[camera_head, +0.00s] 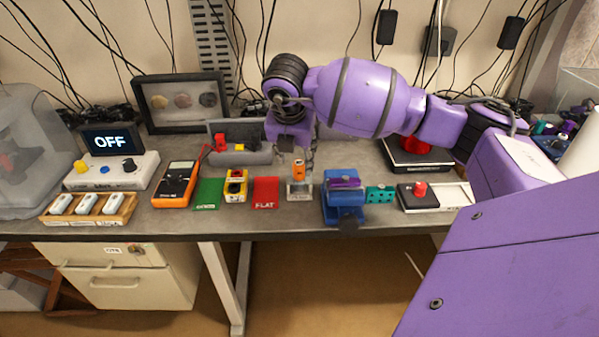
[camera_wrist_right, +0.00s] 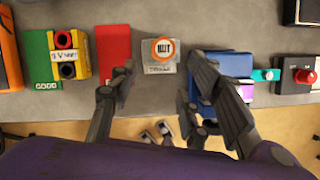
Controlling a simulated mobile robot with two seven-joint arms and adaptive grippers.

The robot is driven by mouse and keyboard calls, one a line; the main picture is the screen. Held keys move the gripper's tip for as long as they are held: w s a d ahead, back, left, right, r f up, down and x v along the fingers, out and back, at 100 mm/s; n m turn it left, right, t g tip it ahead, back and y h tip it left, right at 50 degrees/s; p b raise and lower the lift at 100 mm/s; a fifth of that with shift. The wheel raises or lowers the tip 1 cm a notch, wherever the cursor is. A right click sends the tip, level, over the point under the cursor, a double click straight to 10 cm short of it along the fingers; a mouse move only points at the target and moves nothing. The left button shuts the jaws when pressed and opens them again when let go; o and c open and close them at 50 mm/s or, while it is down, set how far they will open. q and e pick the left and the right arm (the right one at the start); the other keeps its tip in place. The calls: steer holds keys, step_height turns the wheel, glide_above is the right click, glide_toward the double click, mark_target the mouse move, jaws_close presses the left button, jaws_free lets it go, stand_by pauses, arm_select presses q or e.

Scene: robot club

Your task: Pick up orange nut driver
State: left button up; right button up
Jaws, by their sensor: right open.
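The orange nut driver (camera_head: 298,171) stands upright in a small grey holder (camera_head: 300,192) near the front of the bench. In the right wrist view the nut driver (camera_wrist_right: 163,48) shows from above as an orange ring with a lettered top, its holder (camera_wrist_right: 160,68) around and below it. My right gripper (camera_head: 298,148) hangs above and behind the nut driver. In the wrist view my right gripper (camera_wrist_right: 161,72) is open and empty, its fingers spread to either side in front of the nut driver, apart from it. My left gripper is out of view.
A red FLAT card (camera_head: 265,192) lies left of the holder and a blue vise (camera_head: 342,198) stands close on its right. Further left are a yellow block (camera_head: 236,185), a green card (camera_head: 208,193) and an orange multimeter (camera_head: 177,183). A grey bin (camera_head: 240,157) stands behind.

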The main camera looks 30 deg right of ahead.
mark_target(297, 165)
steer(key=shift+w+d+h, duration=0.1)
steer(key=shift+d+h, duration=0.2)
steer(key=shift+d, duration=0.2)
steer(key=x, duration=0.7)
steer(key=shift+w+a+f+p, duration=0.1)
steer(key=shift+w+a+p, duration=0.2)
steer(key=shift+w, duration=0.15)
jaws_close()
